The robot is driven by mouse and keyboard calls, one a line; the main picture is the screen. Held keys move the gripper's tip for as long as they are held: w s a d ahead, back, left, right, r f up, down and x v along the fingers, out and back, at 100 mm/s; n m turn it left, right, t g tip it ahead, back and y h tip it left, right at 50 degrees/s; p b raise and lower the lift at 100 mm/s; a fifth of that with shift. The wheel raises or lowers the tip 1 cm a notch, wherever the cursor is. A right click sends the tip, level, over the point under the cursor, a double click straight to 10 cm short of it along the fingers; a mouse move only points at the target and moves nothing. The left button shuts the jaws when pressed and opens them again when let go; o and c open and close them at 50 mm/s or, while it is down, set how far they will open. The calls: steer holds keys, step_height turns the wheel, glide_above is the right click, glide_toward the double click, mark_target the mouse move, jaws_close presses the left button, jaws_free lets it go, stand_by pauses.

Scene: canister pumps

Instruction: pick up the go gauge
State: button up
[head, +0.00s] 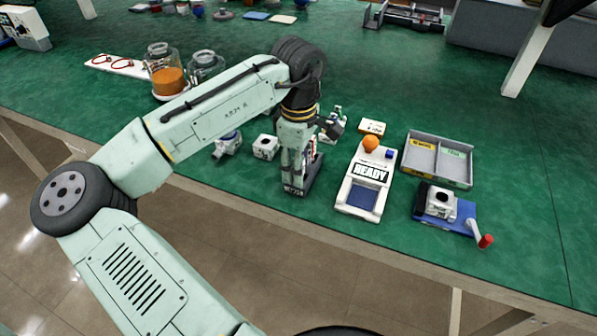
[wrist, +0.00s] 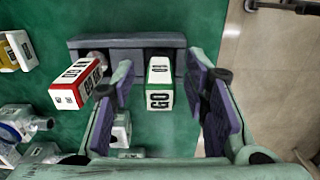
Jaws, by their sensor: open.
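The go gauge (wrist: 159,84) is a white block with green edges and "GO" lettering, in the middle of the wrist view. It stands in a slot of a dark grey holder (wrist: 130,44). A white gauge with red edges (wrist: 80,82), which looks like the no-go gauge, sits to its left. My gripper (wrist: 165,92) is open, one purple-padded finger on each side of the go gauge. The left finger lies between the two gauges. I see no clear contact. In the head view my gripper (head: 293,188) points down at the holder and hides most of the gauges.
A white device marked READY (head: 368,182) stands right of my gripper. Beyond it are a grey two-part tray (head: 440,158) and a blue fixture with a red-knobbed crank (head: 455,217). Small white pump parts (head: 265,147) stand to the left. Glass jars (head: 165,72) stand behind my arm.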

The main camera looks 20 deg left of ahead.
jaws_close()
stand_by(0.3)
steer(key=shift+r, duration=0.15)
stand_by(0.3)
